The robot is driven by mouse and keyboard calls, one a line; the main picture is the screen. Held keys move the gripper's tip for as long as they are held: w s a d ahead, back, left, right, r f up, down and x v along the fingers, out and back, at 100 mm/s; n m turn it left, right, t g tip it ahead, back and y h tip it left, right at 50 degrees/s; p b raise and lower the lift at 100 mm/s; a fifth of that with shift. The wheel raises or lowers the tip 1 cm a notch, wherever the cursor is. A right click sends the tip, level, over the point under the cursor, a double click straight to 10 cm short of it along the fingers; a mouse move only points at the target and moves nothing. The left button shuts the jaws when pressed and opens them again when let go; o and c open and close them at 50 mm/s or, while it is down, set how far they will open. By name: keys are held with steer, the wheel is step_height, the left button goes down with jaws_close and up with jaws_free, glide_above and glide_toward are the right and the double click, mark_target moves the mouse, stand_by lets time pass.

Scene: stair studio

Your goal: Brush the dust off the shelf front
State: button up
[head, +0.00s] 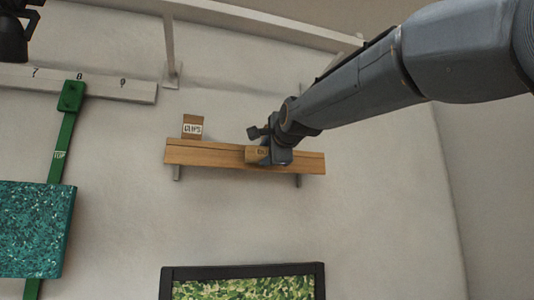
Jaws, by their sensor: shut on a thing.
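The wooden shelf (215,155) is a plank on two grey brackets, fixed to the pale wall in the middle of the head view. My gripper (266,149) is at the right half of the shelf, in front of its front face. It is shut on a small light-wood block with dark marks, which looks like the brush (255,154). The brush overlaps the shelf front in the picture. I cannot tell whether it touches. Bristles are not visible. No dust can be made out on the front at this size.
A small brown labelled box (192,127) stands on the shelf's left end. A white rail (260,20) runs above. A numbered strip (120,88), a green strap (62,145) and a teal speckled panel (35,228) are at left. A dark-framed picture (242,269) is below.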

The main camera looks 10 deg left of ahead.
steer(key=shift+w+a, duration=0.3)
steer(key=shift+w, duration=0.2)
steer(key=d+b, duration=0.1)
steer(key=w+d, duration=0.1)
steer(key=b, duration=0.1)
steer(key=shift+w+d+f+b, duration=0.1)
steer(key=shift+w+d+b, duration=0.2)
steer(key=shift+d, duration=0.1)
steer(key=shift+w+d+b, duration=0.15)
steer(key=shift+d+b, duration=0.15)
steer(key=shift+d, duration=0.05)
steer(key=shift+r+p, duration=0.2)
steer(key=shift+p, duration=0.15)
steer(key=shift+s+a+p, duration=0.25)
steer(key=shift+a+p, duration=0.2)
steer(key=shift+p, duration=0.2)
steer(key=shift+s+a+p, duration=0.2)
steer(key=shift+a+p, duration=0.25)
steer(key=shift+p, duration=0.15)
steer(key=shift+s+a+f, duration=0.1)
steer(key=shift+s+a, duration=0.15)
steer(key=shift+a, duration=0.2)
steer(key=shift+s+a, duration=0.2)
steer(key=shift+a, duration=0.25)
